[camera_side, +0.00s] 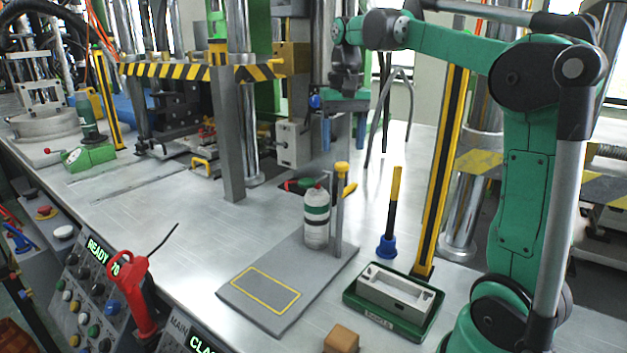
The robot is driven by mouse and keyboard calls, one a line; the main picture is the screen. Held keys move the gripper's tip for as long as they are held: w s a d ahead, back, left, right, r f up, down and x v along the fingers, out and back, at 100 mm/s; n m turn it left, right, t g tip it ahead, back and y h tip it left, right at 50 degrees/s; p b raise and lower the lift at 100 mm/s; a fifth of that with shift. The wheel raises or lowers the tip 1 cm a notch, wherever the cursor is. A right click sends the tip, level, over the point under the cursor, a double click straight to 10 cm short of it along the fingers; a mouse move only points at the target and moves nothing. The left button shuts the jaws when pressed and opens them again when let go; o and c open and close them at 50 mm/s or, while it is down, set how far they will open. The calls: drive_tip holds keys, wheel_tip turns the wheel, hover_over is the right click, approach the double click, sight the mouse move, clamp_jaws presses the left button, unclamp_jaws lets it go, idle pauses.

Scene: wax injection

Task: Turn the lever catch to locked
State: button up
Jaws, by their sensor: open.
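My gripper (344,133) hangs in the upper middle, its two blue-tipped fingers pointing down and apart, with nothing between them. It is above the bench, behind and above the spray can. No part is clearly marked as the lever catch. A small green block with a red-knobbed lever (88,157) and a white dial sits at the far left of the bench, well away from my gripper. A red and green handled part (300,185) lies behind the can, partly hidden. I cannot tell the lever's locked or unlocked position.
A white-and-green can (316,219) and a yellow-topped post (339,210) stand on a grey plate (312,262). A green tray (397,315) holds a grey metal part. A yellow-black rod (391,215) stands in a blue base. Striped guards and columns stand behind.

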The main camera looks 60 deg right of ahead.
sight(343, 163)
drive_tip(key=shift+f, duration=1.85)
clamp_jaws()
